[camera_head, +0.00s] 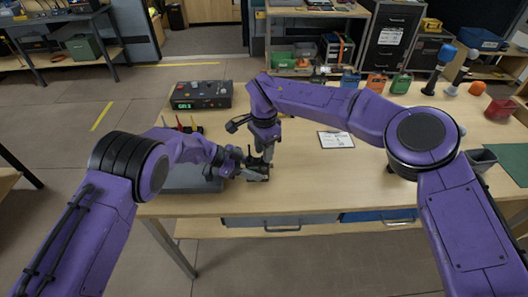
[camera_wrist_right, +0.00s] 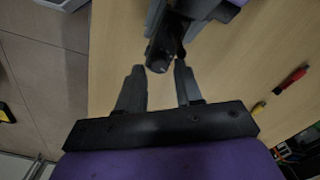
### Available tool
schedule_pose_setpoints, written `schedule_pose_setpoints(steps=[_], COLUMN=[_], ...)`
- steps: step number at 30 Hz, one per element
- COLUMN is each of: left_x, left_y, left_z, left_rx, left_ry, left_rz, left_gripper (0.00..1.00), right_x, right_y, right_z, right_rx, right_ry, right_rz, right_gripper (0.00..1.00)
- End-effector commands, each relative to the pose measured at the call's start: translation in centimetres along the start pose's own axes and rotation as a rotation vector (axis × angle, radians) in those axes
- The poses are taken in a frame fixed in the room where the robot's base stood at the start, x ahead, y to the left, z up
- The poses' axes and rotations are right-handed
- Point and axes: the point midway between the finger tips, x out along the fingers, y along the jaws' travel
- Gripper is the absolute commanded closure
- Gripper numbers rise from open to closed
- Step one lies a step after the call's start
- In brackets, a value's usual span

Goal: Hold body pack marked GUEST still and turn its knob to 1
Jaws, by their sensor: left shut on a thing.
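My left gripper (camera_head: 246,171) is shut on a small dark body pack (camera_head: 257,178) near the table's front edge. The pack is mostly hidden by both grippers, and no marking on it can be read. In the right wrist view the dark body (camera_wrist_right: 160,56) shows just beyond the fingertips, beside my left gripper's parts. My right gripper (camera_head: 264,160) points down from above at the pack. In its wrist view the right gripper (camera_wrist_right: 159,68) has its fingers apart, with the dark end between or just past the tips. The knob's setting cannot be read.
A dark console (camera_head: 201,95) with a green display stands at the back left. A white card (camera_head: 336,140) lies right of the grippers. Several coloured packs stand along the back edge. Microphones (camera_head: 440,68) stand at the back right. The table's middle right is clear.

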Motion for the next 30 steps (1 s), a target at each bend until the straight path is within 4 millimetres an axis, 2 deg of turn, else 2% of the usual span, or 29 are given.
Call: schedule_pose_setpoints(steps=[4, 12, 18, 24, 30], left_x=[0.05, 0.06, 0.05, 0.05, 0.05], left_y=[0.06, 0.06, 0.05, 0.05, 0.05], left_z=[0.09, 0.1, 0.09, 0.08, 0.08], left_rx=[0.0, 0.0, 0.0, 0.0, 0.0], left_ry=[-0.001, -0.001, -0.001, -0.001, -0.001], left_rz=[0.001, 0.001, 0.001, 0.001, 0.001], left_gripper=[0.98, 0.98, 0.98, 0.98, 0.98], right_x=[1.52, 1.36, 1.39, 1.39, 1.38], right_y=[0.06, 0.02, 0.04, 0.03, 0.03], right_z=[0.04, 0.01, 0.01, 0.02, 0.01], right_rx=[0.0, 0.602, 0.953, 1.107, 1.12], right_ry=[0.0, 0.001, -0.001, 0.0, 0.001], right_rz=[0.002, -0.001, 0.001, 0.0, 0.0], right_gripper=[0.65, 0.65, 0.65, 0.65, 0.65])
